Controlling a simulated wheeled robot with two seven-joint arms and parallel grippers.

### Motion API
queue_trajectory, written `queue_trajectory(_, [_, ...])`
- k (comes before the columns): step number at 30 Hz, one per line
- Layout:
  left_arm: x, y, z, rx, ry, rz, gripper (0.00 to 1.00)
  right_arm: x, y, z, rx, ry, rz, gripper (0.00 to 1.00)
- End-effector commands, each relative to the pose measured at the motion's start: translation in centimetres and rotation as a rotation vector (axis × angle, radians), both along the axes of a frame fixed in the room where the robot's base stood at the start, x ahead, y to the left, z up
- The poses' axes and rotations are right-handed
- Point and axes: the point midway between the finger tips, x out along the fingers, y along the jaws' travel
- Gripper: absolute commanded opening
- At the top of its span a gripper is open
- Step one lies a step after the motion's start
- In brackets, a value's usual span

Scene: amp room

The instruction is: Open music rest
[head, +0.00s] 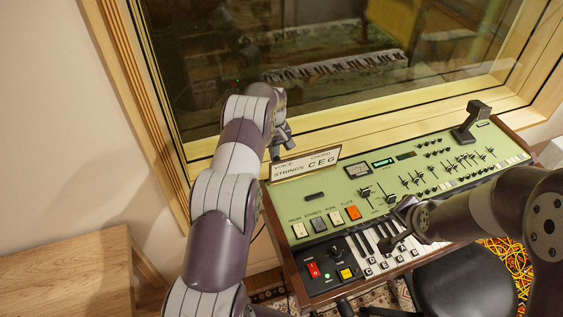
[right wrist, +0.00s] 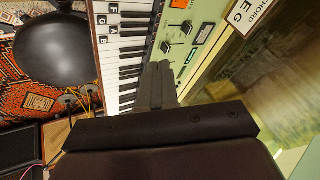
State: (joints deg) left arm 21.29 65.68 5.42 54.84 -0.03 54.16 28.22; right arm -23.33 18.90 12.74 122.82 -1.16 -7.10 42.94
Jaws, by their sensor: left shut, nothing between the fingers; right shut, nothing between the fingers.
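The music rest (head: 306,163) is a pale, brown-edged panel lettered "VOICE CHORD STRINGS CEG" at the back left of the green keyboard console (head: 334,188). It stands raised from the console; its exact angle is hard to tell. My left gripper (head: 287,143) is by its top edge, shut and empty; I cannot tell whether they touch. My right gripper (head: 392,243) is shut and empty over the piano keys (head: 376,259). In the right wrist view its closed fingers (right wrist: 158,84) point along the keys, with part of the rest (right wrist: 248,15) at the upper right.
A window (head: 330,65) in a wooden frame stands close behind the console. A black lever-like part (head: 472,120) rises at the console's back right. A black round stool (head: 465,283) is in front, and a wooden bench (head: 70,275) at left.

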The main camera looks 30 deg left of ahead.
Motion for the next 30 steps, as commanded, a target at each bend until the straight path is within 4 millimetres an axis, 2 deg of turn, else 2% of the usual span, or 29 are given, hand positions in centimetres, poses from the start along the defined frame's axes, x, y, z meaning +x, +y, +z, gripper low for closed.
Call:
queue_trajectory(1, [0.0, 0.0, 0.0, 0.0, 0.0, 0.0, 0.0, 1.0, 4.9, -1.3, 0.109, -0.034, -0.025, 0.0])
queue_trajectory(3, [0.0, 0.0, 0.1, 0.0, 0.0, 0.0, 0.0, 1.7, 11.3, -2.3, 0.293, -0.068, -0.073, 0.0])
queue_trajectory(6, [0.0, 0.0, 0.1, 0.0, -0.001, 0.0, 0.0, 0.8, 18.6, -3.5, 0.526, -0.061, -0.115, 0.0])
queue_trajectory(9, [0.0, 0.0, 0.1, 0.0, -0.001, 0.0, 0.0, -0.5, 23.0, -4.1, 0.681, -0.032, -0.134, 0.0])
queue_trajectory(12, [0.0, 0.0, 0.1, 0.0, -0.001, 0.0, 0.0, -1.2, 25.0, -4.4, 0.755, -0.01, -0.144, 0.0])
queue_trajectory(14, [0.0, 0.0, 0.1, 0.0, -0.001, 0.0, 0.0, -1.0, 25.6, -4.6, 0.768, -0.007, -0.146, 0.0])
queue_trajectory(27, [0.1, 0.0, 0.2, 0.0, -0.001, 0.0, 0.0, 4.1, 31.4, -8.9, 0.767, -0.008, -0.147, 0.0])
queue_trajectory(30, [0.1, 0.0, 0.2, 0.0, -0.001, 0.0, 0.0, 5.3, 32.8, -9.0, 0.768, -0.01, -0.147, 0.0])
